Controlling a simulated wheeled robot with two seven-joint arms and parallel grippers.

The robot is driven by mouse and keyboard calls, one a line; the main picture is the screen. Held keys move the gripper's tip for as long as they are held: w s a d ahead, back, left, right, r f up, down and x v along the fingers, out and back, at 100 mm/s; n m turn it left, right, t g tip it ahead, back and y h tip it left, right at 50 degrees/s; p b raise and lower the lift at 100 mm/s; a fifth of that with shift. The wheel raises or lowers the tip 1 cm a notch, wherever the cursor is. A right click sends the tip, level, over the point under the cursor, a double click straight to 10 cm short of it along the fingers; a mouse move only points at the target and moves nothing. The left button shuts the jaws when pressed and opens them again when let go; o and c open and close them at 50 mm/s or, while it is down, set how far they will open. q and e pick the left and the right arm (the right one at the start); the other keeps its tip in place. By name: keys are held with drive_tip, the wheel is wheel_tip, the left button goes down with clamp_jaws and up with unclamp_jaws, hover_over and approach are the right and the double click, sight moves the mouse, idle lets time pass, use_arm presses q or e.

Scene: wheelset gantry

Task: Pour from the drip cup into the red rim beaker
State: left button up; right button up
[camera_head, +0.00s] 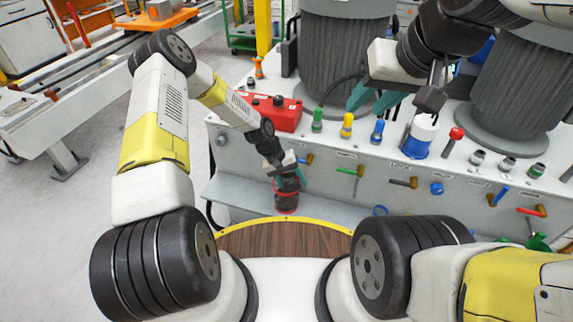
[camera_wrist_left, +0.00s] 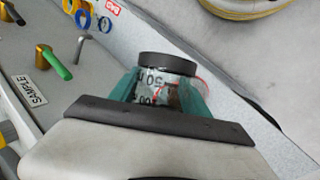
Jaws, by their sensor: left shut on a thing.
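The drip cup (camera_wrist_left: 166,68) is a clear cup with a dark rim and printed marks, held between the teal fingers in the left wrist view. My left gripper (camera_head: 287,176) is shut on it, above the ledge at the front of the grey machine. The red rim beaker (camera_head: 286,202) stands just below the gripper in the head view, partly hidden by it. Part of its red rim (camera_wrist_left: 203,82) shows behind the cup in the left wrist view. I cannot tell whether any liquid flows. My right gripper (camera_head: 374,99) is open and empty above the panel.
The grey machine panel (camera_head: 330,142) carries a red box (camera_head: 272,113), coloured knobs and a blue and white container (camera_head: 419,137). Levers and valves stick out of its front. Large grey ribbed columns stand behind. A yellow-edged wooden surface (camera_head: 285,240) lies nearest me.

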use_arm(q)
drive_tip(key=shift+s+d+f+t, duration=0.1)
drive_tip(key=shift+s+f+t, duration=0.05)
drive_tip(key=shift+s+t, duration=0.35)
drive_tip(key=shift+f+m+t+y, duration=0.25)
drive_tip(key=shift+m+t+y, duration=0.05)
drive_tip(key=shift+t, duration=0.3)
drive_tip(key=shift+w+r+t, duration=0.15)
drive_tip(key=shift+r+t, duration=0.25)
drive_tip(key=shift+t, duration=0.4)
drive_tip(key=t, duration=0.1)
drive_tip(key=f+m+t, duration=0.1)
drive_tip(key=t, duration=0.1)
drive_tip(key=shift+f+y+b, duration=0.15)
drive_tip(key=shift+y+b, duration=0.25)
drive_tip(key=shift+s+f+m+t+b, duration=0.9)
drive_tip(key=shift+s+f+t, duration=1.25)
drive_tip(key=shift+t, duration=1.35)
drive_tip(key=r, duration=0.5)
drive_tip(key=shift+d+r, duration=0.4)
